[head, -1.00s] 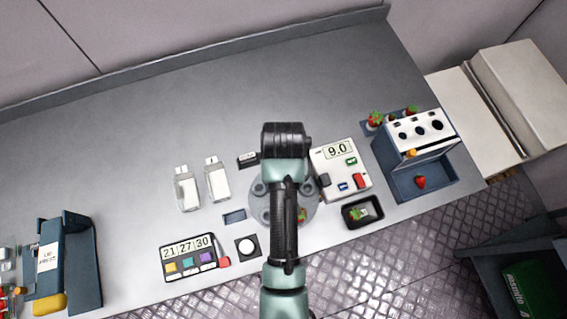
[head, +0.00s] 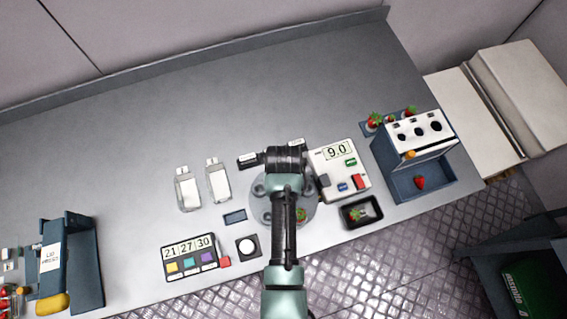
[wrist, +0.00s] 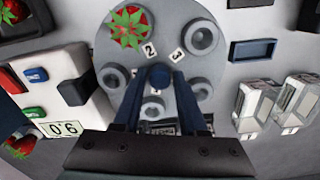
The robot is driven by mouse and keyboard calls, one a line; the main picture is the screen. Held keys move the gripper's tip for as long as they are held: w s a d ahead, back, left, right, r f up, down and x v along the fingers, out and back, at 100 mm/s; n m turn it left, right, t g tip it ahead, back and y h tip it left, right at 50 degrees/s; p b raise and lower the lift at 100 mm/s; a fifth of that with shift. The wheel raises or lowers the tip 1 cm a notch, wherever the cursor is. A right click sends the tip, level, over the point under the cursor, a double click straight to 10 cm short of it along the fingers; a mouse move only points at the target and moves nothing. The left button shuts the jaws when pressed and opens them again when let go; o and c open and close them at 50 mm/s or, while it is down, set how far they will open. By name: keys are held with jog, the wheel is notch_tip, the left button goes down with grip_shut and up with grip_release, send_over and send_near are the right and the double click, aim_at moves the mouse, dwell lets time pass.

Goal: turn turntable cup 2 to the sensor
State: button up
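The turntable is a grey round disc (head: 310,214) partly hidden under my arm in the head view. In the wrist view the disc (wrist: 178,20) bears several cups and number labels. Cup 2 (wrist: 130,25), beside the label 2, holds a strawberry with green leaves. The cup beside label 3 (wrist: 200,37) looks empty. A blue round knob (wrist: 160,77) stands at the disc's centre. My gripper (wrist: 160,72) is open, one finger on each side of the knob; I cannot tell whether they touch it. No part is clearly marked as the sensor.
A black tray (head: 347,220) with a strawberry lies at the front edge. Two clear bottles (head: 187,190) stand left. A keypad (head: 170,247) is nearer the front. The back counter is clear.

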grip_shut()
dwell(1.1)
